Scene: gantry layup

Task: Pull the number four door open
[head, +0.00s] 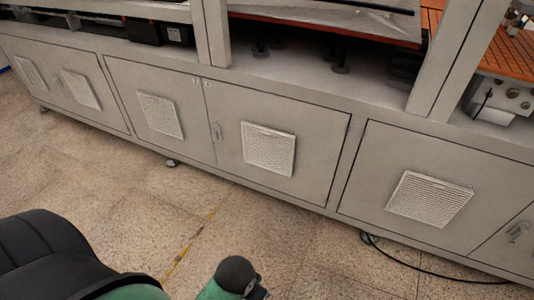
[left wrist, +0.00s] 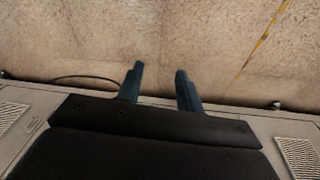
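A row of closed grey cabinet doors with white vent grilles runs across the head view. No door number is readable, so I cannot tell for certain which is number four. A middle door (head: 320,135) has a grille (head: 268,149) and a small handle (head: 216,132) at its left edge; it is the fourth visible from the left. My left gripper (left wrist: 158,80) is open and empty in the left wrist view, its two dark fingers apart, with the floor beyond them. In the head view only parts of my arm show at the bottom. My right gripper is not in view.
Another door (head: 375,165) with a large grille stands to the right. A black cable (head: 425,273) lies on the floor beneath it. A cabinet foot (head: 172,163) stands under the front edge. The tiled floor (head: 110,180) with a yellow line (head: 190,245) is clear before the doors.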

